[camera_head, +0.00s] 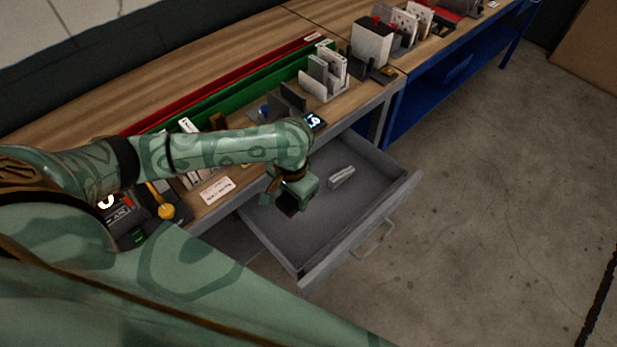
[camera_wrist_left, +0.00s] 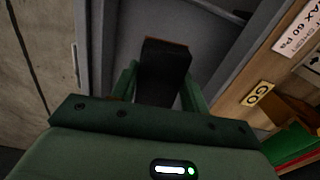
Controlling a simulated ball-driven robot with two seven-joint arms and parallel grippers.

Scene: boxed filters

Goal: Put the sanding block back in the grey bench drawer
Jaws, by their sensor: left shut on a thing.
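My left gripper (camera_head: 292,192) hangs over the near left part of the open grey bench drawer (camera_head: 335,245), pointing down. In the left wrist view the left gripper (camera_wrist_left: 160,88) is shut on the sanding block (camera_wrist_left: 163,72), a dark block with a thin brownish edge. The block sits between the two green fingers, with the grey drawer floor behind it. In the head view the block is mostly hidden by the gripper, and whether it touches the drawer floor is unclear. My right gripper is not in view.
The wooden bench top (camera_head: 130,85) carries green and red rails, boxed items and a white label card (camera_head: 217,190). A blue bench (camera_head: 440,85) stands beyond.

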